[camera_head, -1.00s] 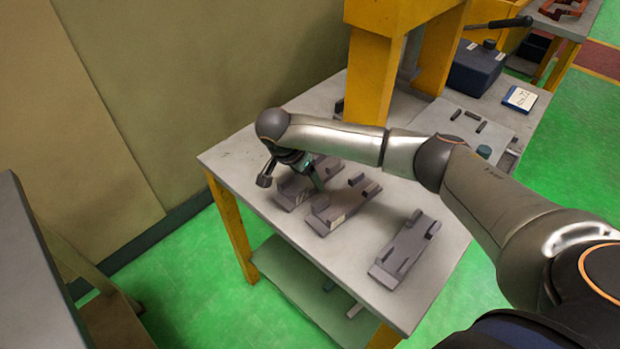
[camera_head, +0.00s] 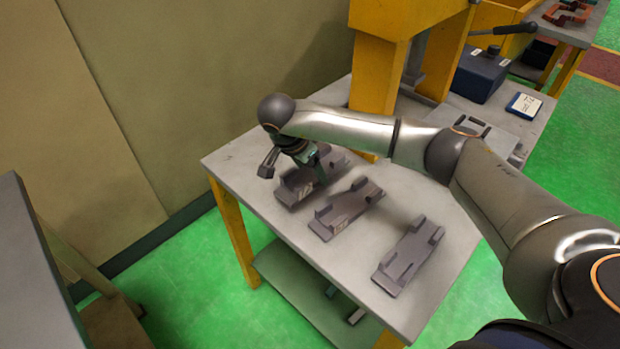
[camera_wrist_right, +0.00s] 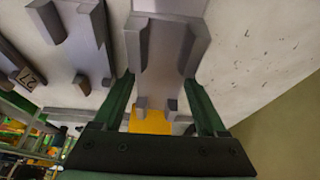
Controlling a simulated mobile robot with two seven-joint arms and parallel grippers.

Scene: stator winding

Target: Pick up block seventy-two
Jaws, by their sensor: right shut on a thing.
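Three grey notched blocks show in the head view. The far-left block (camera_head: 297,188) is between the fingers of my right gripper (camera_head: 321,179), and it looks slightly raised, though its gap to the table is unclear. In the right wrist view, the green fingers of my right gripper (camera_wrist_right: 160,92) are on either side of this grey block (camera_wrist_right: 165,50), shut on it. Its number cannot be read. The middle block (camera_head: 345,207) lies just right of it, with an unreadable pale label. A third block (camera_head: 409,257) lies farther right. My left gripper is not in view.
The grey worktable (camera_head: 300,262) has bare room around the third block. A yellow press frame (camera_head: 375,75) stands behind the blocks. A dark blue box (camera_head: 480,75) and a small labelled box (camera_head: 523,105) are at the back right. A wall is behind the table.

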